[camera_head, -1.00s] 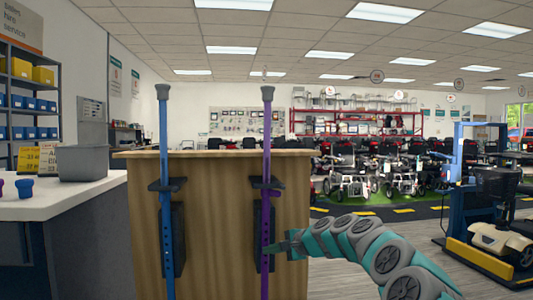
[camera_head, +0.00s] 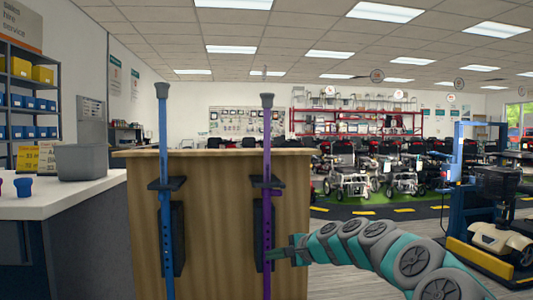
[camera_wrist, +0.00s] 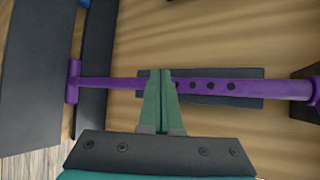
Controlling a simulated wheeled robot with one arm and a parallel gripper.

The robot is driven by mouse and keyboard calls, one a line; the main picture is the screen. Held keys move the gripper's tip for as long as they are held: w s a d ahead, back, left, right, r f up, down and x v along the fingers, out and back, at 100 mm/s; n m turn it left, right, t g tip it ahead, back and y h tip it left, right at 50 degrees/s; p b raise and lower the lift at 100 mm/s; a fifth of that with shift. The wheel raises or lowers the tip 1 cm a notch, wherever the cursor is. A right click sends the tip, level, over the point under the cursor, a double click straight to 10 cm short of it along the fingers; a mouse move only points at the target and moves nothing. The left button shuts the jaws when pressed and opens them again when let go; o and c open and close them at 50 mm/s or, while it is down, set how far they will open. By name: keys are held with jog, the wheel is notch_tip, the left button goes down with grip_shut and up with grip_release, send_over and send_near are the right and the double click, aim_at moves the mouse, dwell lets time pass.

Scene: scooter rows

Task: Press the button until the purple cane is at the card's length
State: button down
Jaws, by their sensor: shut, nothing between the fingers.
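The purple cane (camera_head: 267,140) stands upright at the front of a wooden panel, held by a dark bracket (camera_head: 267,182). In the wrist view its shaft (camera_wrist: 115,83) runs across the picture, with several dark holes right of my fingertips. My gripper (camera_head: 271,253) is shut and empty, its tips at the lower shaft; in the wrist view the closed tips (camera_wrist: 160,74) overlap the shaft and cover part of it. The button is not clearly seen, perhaps behind the tips.
A blue cane (camera_head: 163,130) stands to the left in its own bracket, its top higher than the purple one's. The wooden panel (camera_head: 215,220) is behind both. A white counter (camera_head: 70,196) with a grey bin (camera_head: 80,162) is at left.

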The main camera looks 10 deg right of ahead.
jog(key=s, duration=0.4)
jog(key=shift+s, duration=0.15)
dwell(0.9)
jog(key=s+a+f+n+g+h, duration=0.1)
jog(key=s+a+f+n+g, duration=0.15)
jog(key=s, duration=0.55)
jog(key=s+a+f+n+g+p, duration=0.15)
jog(key=s+a+n, duration=0.25)
jog(key=s, duration=0.4)
jog(key=s+a+f+n+g+h+b, duration=0.1)
jog(key=s+a+f+n+g, duration=0.2)
jog(key=s, duration=0.6)
jog(key=s+d+f+n+g+h, duration=0.1)
jog(key=s+d+f+h, duration=0.1)
jog(key=s, duration=0.6)
jog(key=s+d+f+n+g+h+p, duration=0.1)
jog(key=s+d+f+n+g+h, duration=0.1)
jog(key=s+d, duration=0.3)
jog(key=s+d+f+n+g+h, duration=0.1)
jog(key=s+d+f, duration=0.3)
jog(key=s, duration=0.9)
jog(key=shift+d+f+g+h, duration=0.2)
jog(key=shift+f+g+h, duration=0.15)
jog(key=shift+h, duration=0.35)
